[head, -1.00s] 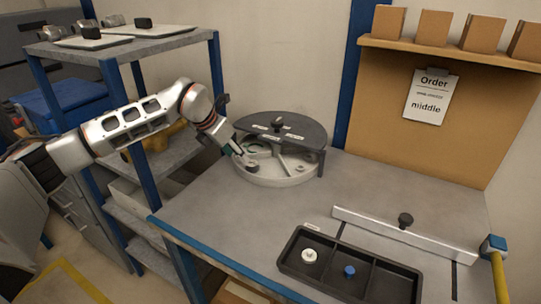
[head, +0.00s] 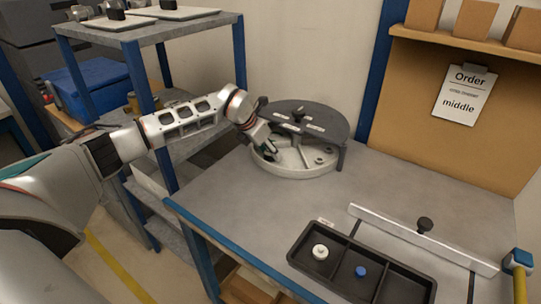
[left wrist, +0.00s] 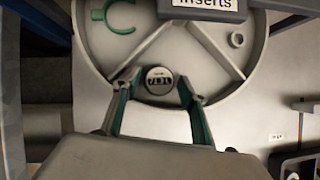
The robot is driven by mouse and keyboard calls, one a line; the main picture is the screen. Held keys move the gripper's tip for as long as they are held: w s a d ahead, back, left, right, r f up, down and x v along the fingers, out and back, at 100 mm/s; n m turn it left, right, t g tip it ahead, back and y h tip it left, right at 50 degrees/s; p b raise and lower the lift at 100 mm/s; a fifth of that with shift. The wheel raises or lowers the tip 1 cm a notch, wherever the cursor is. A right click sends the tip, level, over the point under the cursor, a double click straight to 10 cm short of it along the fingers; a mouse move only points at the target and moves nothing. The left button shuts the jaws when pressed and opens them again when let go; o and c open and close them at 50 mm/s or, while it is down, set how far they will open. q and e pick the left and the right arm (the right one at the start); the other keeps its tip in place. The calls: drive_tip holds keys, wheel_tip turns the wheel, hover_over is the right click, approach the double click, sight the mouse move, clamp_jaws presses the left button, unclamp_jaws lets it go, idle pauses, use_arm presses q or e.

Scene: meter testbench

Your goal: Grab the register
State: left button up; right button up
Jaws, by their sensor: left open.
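The register (left wrist: 159,80), a small round dark-rimmed part with a digit window, lies in a compartment of the round grey tray (left wrist: 95,55) in the left wrist view. My left gripper (left wrist: 158,92) is open, its green-lined fingers on either side of the register with gaps showing. In the head view my left gripper (head: 272,153) reaches down at the left edge of the round tray (head: 300,172), and the register cannot be made out there. My right gripper is not in view.
A dark cover (head: 318,122) with labels sits above the rear of the tray. A black three-part bin (head: 345,277) and metal bar (head: 450,248) stand at the front right.

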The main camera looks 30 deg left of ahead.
use_arm(q)
drive_tip(key=c, duration=0.9)
drive_tip(key=shift+o, duration=0.2)
